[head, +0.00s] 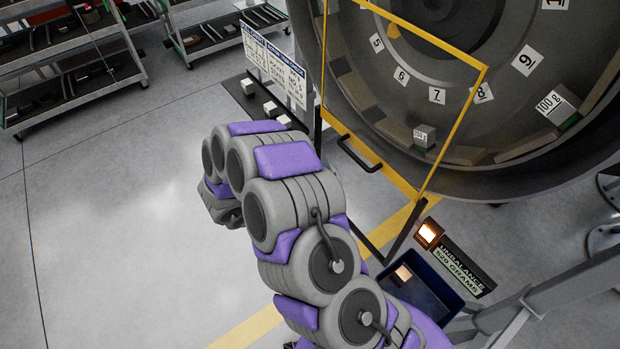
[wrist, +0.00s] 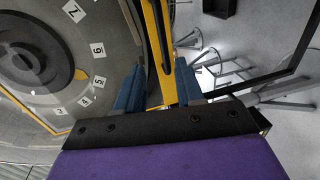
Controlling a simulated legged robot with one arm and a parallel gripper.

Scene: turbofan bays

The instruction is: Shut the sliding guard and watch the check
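The sliding guard (head: 478,92) is a clear panel in a yellow frame with a black handle (head: 358,153) near its lower left. In the head view it stands in front of part of the numbered fan disc (head: 400,75); the right side of the disc lies outside the frame. My gripper's fingers are hidden behind my arm in the head view. In the wrist view my gripper (wrist: 158,88) is open, with two blue fingers apart and a yellow frame bar (wrist: 160,45) seen between them; contact cannot be told. A lit lamp (head: 428,234) stands beside a sign reading "UNBALANCE" and grams (head: 463,268).
A "100 g" block (head: 557,104) and another weight (head: 424,136) sit on the disc. A blue bin (head: 425,290) is at lower right. Shelf racks (head: 70,60) stand upper left; the left floor is clear.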

